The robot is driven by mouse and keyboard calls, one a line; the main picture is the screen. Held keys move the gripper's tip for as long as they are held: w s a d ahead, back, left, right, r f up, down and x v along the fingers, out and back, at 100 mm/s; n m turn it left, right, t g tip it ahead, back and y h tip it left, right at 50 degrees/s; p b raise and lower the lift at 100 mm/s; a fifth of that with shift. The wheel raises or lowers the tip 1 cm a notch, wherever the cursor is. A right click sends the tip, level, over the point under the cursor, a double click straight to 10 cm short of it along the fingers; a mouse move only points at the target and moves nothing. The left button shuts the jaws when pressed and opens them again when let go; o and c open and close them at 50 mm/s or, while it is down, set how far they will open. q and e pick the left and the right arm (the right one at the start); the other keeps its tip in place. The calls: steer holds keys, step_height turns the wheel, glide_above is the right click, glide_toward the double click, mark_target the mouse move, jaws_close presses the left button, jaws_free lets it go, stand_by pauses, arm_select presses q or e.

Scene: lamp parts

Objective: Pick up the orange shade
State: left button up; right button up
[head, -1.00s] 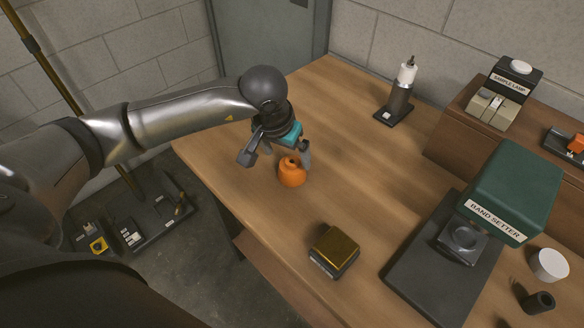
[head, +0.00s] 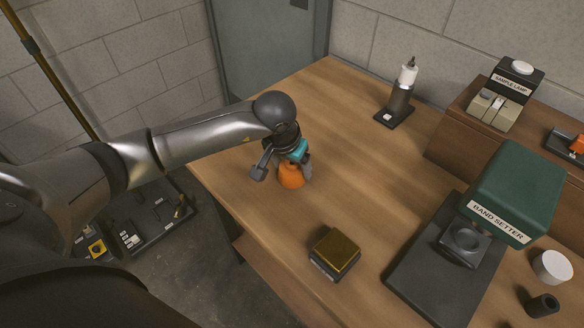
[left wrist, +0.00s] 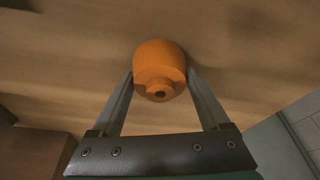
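The orange shade (head: 291,178) is a small rounded piece with a narrower neck, standing on the wooden table near its left edge. It also shows in the left wrist view (left wrist: 160,55), neck and dark hole toward the camera. My left gripper (head: 284,171) is right over the shade, pointing down. Its fingers are spread, one on each side of the shade, and hide part of its top. In the left wrist view the fingertips (left wrist: 160,78) flank the shade; whether they touch it is hard to tell. My right gripper is not in view.
A gold-topped block (head: 335,250) lies in front. A white-topped bottle on a stand (head: 398,95) is at the back. The table's middle is clear.

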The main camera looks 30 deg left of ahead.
arm_select(q)
steer(key=c, duration=0.9)
steer(key=shift+r, duration=0.1)
